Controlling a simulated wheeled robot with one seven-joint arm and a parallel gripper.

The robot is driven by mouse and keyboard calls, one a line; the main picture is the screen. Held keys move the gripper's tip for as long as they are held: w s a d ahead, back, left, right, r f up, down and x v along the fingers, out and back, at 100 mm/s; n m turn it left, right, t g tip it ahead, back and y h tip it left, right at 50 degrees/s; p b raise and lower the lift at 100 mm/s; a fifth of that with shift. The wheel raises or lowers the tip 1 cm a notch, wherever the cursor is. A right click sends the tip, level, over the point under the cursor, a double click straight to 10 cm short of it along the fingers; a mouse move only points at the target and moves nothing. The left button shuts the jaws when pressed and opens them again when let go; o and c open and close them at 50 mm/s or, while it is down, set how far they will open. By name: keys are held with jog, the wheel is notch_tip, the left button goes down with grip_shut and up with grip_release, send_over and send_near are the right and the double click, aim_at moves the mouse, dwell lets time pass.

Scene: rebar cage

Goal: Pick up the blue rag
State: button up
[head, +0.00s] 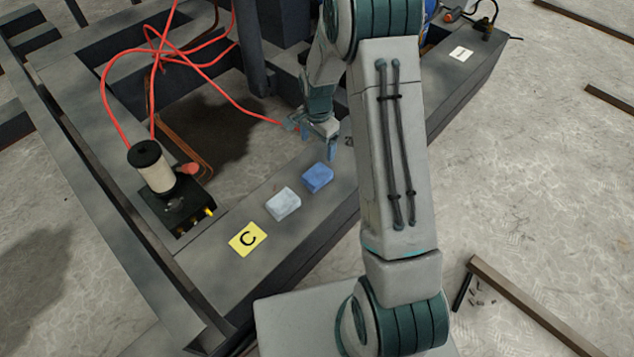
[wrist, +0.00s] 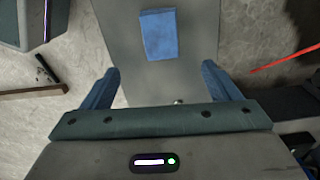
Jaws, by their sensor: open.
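The blue rag (head: 317,178) is a small folded block lying on the grey beam (head: 262,262), beside a white rag (head: 283,204). In the wrist view the blue rag (wrist: 159,35) lies ahead of the fingers, near the top middle, with nothing touching it. My gripper (head: 314,140) is above the beam, a little behind the blue rag in the head view. In the wrist view my gripper (wrist: 167,85) has its two blue fingers wide apart, with nothing between them.
A black device with a white cylinder (head: 155,170) stands at left. Red hoses (head: 200,65) run across the frame behind. The floor at right is mostly open.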

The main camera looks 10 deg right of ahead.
jog(key=b, duration=0.3)
send_over(317, 174)
notch_tip(317, 174, down, 9)
jog(key=shift+w+d+r, duration=0.1)
jog(key=shift+f+b, duration=1.45)
jog(key=shift+f, duration=1.2)
jog(key=shift+r, duration=0.1)
jog(key=shift+c, duration=0.3)
jog(key=c, duration=1)
